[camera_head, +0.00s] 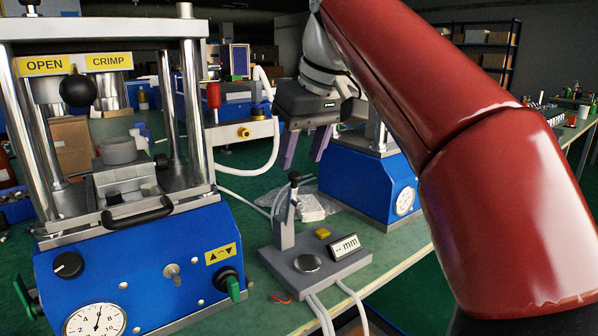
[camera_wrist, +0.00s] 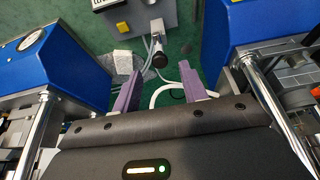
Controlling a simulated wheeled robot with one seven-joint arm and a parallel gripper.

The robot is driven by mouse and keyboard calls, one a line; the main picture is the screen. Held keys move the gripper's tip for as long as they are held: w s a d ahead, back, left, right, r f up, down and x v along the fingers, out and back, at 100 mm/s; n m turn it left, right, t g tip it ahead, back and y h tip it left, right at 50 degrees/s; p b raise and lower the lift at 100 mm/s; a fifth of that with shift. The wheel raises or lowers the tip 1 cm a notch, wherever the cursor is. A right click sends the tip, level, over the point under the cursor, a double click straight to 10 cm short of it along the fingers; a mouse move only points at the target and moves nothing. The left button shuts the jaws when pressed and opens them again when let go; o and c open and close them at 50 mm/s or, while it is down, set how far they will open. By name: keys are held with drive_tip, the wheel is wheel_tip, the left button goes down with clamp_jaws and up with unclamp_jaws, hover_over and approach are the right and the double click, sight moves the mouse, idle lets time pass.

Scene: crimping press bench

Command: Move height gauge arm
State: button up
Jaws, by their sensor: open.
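The height gauge (camera_head: 318,262) is a small grey base on the green bench, with a round metal disc, a yellow button and a "-- mm" display. Its arm (camera_head: 286,222) is a grey post standing upright at the back left of the base, with a black knob (camera_head: 294,177) on top. My gripper (camera_head: 302,163) is open, its two purple fingers pointing down above and behind the knob. In the wrist view the knob (camera_wrist: 160,59) shows beyond the fingertips, between their lines, apart from both fingers. Nothing is between the fingers.
A blue crimping press (camera_head: 130,265) with chrome columns stands left of the gauge. Another blue press (camera_head: 368,185) stands behind it on the right. A clear bag (camera_head: 313,206) lies behind the gauge. White hoses (camera_head: 325,312) run off the front edge.

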sight(296, 174)
drive_tip(key=shift+b+x, duration=0.3)
drive_tip(key=shift+x, duration=1.25)
drive_tip(key=shift+c, duration=0.4)
clamp_jaws()
